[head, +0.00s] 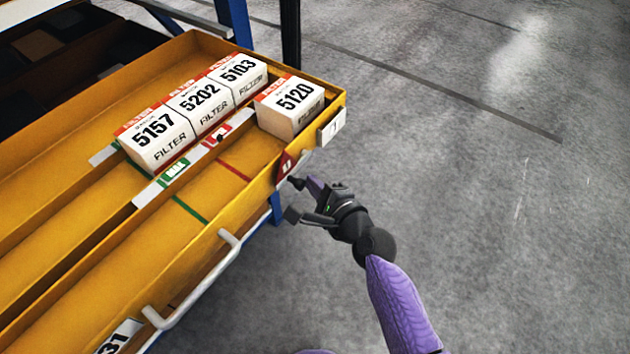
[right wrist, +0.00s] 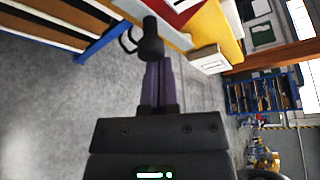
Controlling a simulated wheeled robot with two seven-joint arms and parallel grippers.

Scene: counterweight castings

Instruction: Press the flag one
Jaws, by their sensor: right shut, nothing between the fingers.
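The red triangular flag (head: 287,166) with a white mark stands at the outer wall of the yellow drawer, below the white box 5120. A red patch (right wrist: 184,5), probably the same flag, shows at the top edge of the right wrist view. In the right wrist view the shut fingers (right wrist: 151,45) end close to the drawer's edge. My left gripper is not in view.
The yellow drawer (head: 85,222) holds filter boxes 5157 (head: 155,138), 5202 (head: 199,104), 5103 (head: 238,74) and 5120 (head: 291,105). A white handle (head: 195,292) sticks out at its front. A white tag (head: 333,126) sits at the corner. Grey floor to the right is clear.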

